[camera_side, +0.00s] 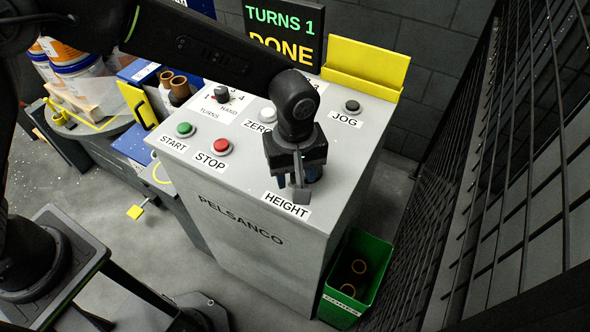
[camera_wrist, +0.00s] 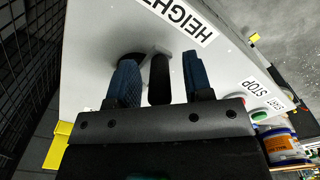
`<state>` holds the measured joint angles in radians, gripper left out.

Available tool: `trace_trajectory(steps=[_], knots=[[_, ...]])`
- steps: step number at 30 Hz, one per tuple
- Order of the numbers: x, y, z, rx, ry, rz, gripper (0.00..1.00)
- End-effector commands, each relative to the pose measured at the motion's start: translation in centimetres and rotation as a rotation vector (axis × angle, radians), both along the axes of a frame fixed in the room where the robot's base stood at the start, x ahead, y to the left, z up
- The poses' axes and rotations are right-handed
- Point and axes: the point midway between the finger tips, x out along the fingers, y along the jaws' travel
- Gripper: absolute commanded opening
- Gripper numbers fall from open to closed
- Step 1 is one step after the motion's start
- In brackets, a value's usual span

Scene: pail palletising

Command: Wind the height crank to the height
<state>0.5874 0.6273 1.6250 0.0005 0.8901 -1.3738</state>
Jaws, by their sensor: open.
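The height crank shows in the wrist view, with a dark upright handle (camera_wrist: 159,80) and a short grey arm running to a dark round hub beside it. My gripper (camera_wrist: 162,70) is open, with its two blue fingers on either side of the handle. Gaps show between the handle and both fingers. In the side view my gripper (camera_side: 296,181) points down over the console, just behind the HEIGHT label (camera_side: 287,204), and hides most of the crank. The display (camera_side: 284,32) reads TURNS 1 in green and DONE in yellow.
The console (camera_side: 240,190) carries a green START button (camera_side: 185,129), a red STOP button (camera_side: 221,147), a ZERO button, a JOG button (camera_side: 352,106) and a turns selector. A green bin (camera_side: 369,262) with brown cores stands at right, near a mesh fence. Pails stand at left.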

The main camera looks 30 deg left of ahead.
Motion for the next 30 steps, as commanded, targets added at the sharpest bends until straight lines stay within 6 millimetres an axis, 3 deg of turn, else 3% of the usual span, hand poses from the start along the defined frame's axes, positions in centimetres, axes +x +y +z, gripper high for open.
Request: trace_trajectory(steps=[7, 21, 30], knots=[[0.01, -0.01, -0.06, -0.001, -0.001, 0.000, 0.46], [0.01, -0.01, -0.01, -0.001, -0.001, 0.000, 0.01], [0.02, 0.13, 0.02, -0.001, -0.001, -0.022, 0.00]])
